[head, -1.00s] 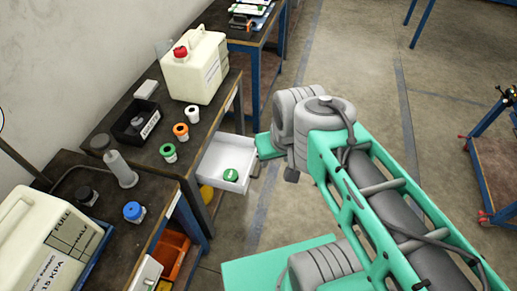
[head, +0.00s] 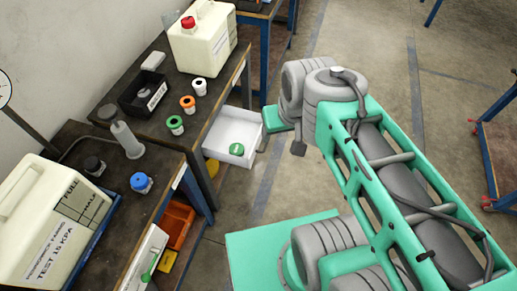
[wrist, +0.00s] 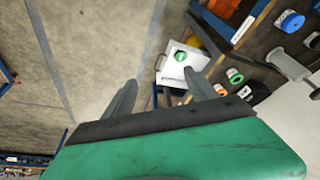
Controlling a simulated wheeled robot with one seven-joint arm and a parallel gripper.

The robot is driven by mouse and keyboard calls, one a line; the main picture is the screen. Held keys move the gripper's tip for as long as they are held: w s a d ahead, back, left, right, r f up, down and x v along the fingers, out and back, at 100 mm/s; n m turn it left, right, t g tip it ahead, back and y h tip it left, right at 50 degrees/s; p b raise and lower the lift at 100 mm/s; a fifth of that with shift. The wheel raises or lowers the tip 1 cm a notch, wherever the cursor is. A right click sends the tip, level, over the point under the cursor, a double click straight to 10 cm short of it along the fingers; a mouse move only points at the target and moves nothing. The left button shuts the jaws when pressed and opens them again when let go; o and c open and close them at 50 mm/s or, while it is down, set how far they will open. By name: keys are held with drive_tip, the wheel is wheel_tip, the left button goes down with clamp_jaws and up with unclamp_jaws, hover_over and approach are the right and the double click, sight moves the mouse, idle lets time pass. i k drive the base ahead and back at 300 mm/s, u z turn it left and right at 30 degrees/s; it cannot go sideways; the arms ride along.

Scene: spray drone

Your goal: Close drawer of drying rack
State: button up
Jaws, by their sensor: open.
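A white drawer (head: 225,127) juts out open from the side of the middle dark bench, with a green-lidded item (head: 236,149) in it. The same drawer (wrist: 172,73) shows in the wrist view, beyond the fingertips. No part is clearly marked as a drying rack. My gripper (wrist: 163,94) is open and empty, its two dark fingers spread apart. In the wrist view the drawer lies just past the gap, near the right finger. I cannot tell whether a finger touches it. In the head view my arm hides the fingers.
Jars, a black box (head: 140,97) and a cream canister (head: 203,42) stand on the middle bench. The near bench holds another large canister (head: 60,225), with orange bins (head: 178,222) below. Concrete floor (head: 385,65) is open to the right.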

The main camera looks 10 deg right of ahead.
sight(232, 124)
drive_tip(key=k, duration=0.45)
drive_tip(key=u, duration=1.25)
drive_tip(key=i, duration=0.6)
drive_tip(key=z, duration=0.5)
